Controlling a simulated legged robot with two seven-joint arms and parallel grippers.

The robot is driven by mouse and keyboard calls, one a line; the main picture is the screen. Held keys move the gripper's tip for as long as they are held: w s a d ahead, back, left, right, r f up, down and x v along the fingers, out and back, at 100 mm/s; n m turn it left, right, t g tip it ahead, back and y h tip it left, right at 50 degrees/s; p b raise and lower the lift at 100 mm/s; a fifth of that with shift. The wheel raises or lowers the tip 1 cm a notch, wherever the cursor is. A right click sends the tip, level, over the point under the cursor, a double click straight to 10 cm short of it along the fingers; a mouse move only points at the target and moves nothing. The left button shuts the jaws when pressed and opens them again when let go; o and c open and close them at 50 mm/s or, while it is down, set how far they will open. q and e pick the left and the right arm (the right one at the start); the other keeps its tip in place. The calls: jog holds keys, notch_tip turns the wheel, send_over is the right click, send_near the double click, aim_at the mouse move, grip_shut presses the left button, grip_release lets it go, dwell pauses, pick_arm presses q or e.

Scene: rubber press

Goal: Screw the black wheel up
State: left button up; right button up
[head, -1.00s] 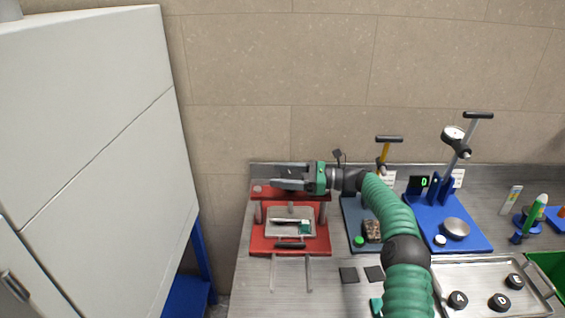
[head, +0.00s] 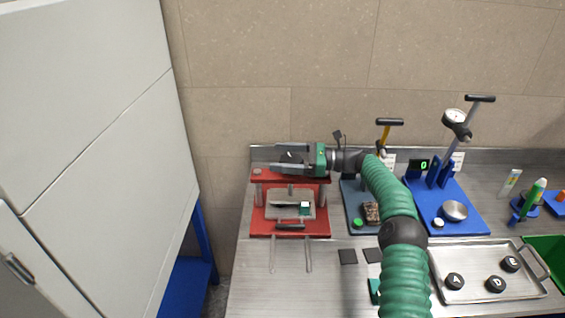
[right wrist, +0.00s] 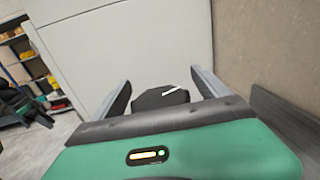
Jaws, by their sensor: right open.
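The red press (head: 262,224) stands at the left end of the steel bench, with a grey tray-like mould (head: 272,211) between its base and top plate. The black wheel (head: 291,157) is above the top plate; in the right wrist view the wheel (right wrist: 160,97) shows a white mark on top. My right gripper (head: 276,157) is open, reaching in from the right above the press. Its two fingers lie on either side of the wheel, and a gap shows beside the wheel in the right wrist view. My left gripper is not in view.
A blue stand with a dial gauge (head: 455,117) and a dark plate with a yellow-shafted handle (head: 384,137) are right of the press. A metal tray (head: 460,290) with black lettered knobs is at front right. A white cabinet (head: 90,110) stands left; the wall is close behind.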

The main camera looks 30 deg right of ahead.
aim_at(283, 158)
jog(key=r, duration=0.2)
jog(key=shift+w+r, duration=0.2)
jog(key=shift+r, duration=0.15)
jog(key=shift+s+r, duration=0.1)
jog(key=shift+s, duration=0.15)
jog(key=shift+s+a+b, duration=0.15)
jog(key=shift+s+b, duration=0.15)
jog(key=shift+b, duration=0.1)
jog(key=s+a+b, duration=0.1)
jog(key=s+a, duration=0.2)
jog(key=s, duration=0.3)
jog(key=s+a+r+b, duration=0.1)
jog(key=s+a, duration=0.3)
jog(key=s, duration=0.3)
jog(key=shift+a+r, duration=0.25)
